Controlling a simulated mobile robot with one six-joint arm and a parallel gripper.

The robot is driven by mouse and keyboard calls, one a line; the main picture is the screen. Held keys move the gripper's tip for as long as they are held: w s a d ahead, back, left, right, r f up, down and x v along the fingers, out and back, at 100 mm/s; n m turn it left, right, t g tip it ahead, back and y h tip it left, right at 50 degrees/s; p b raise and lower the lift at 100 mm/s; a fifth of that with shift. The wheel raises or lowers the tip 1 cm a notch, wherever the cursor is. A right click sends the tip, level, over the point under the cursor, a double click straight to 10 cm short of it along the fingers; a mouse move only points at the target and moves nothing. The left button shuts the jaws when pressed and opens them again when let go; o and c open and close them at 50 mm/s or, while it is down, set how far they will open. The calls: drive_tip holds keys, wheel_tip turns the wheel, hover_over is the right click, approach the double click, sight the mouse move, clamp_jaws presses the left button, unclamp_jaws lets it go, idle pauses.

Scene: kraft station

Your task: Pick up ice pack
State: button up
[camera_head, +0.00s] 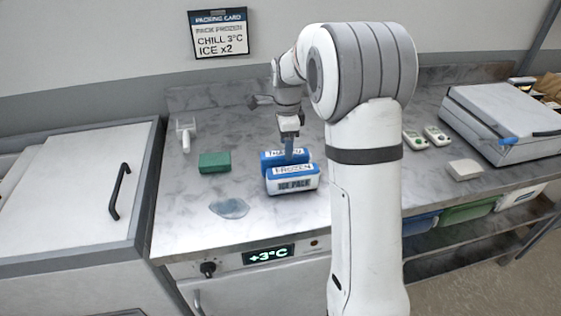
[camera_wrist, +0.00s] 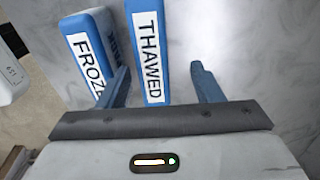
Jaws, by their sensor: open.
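Two blue ice packs with white labels stand side by side on the marble counter. The pack labelled FROZEN (camera_head: 292,182) is nearer the front, and the pack labelled THAWED (camera_head: 268,163) is behind it, partly hidden. In the wrist view the FROZEN pack (camera_wrist: 88,50) is at the left and the THAWED pack (camera_wrist: 150,50) is beside it. My gripper (camera_wrist: 160,70) is open. The THAWED pack shows between its two fingers, and the left finger overlaps the space between the packs. In the head view my gripper (camera_head: 288,152) is right at the packs; contact is unclear.
A green block (camera_head: 214,163), a clear bluish pouch (camera_head: 229,208) and a white handheld device (camera_head: 185,134) lie left of the packs. A grey box (camera_head: 505,118) stands at right. A wall card (camera_head: 219,35) reads "PACK FROZEN, CHILL 3°C, ICE x2". The counter display (camera_head: 269,255) reads +3°C.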

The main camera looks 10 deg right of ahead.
sight(285, 162)
drive_tip(key=f, duration=0.6)
drive_tip(key=shift+s+a+f+p, duration=0.3)
drive_tip(key=shift+s+f+p, duration=0.05)
drive_tip(key=shift+s+p, duration=0.05)
drive_tip(key=shift+r, duration=0.1)
drive_tip(key=c, duration=1.3)
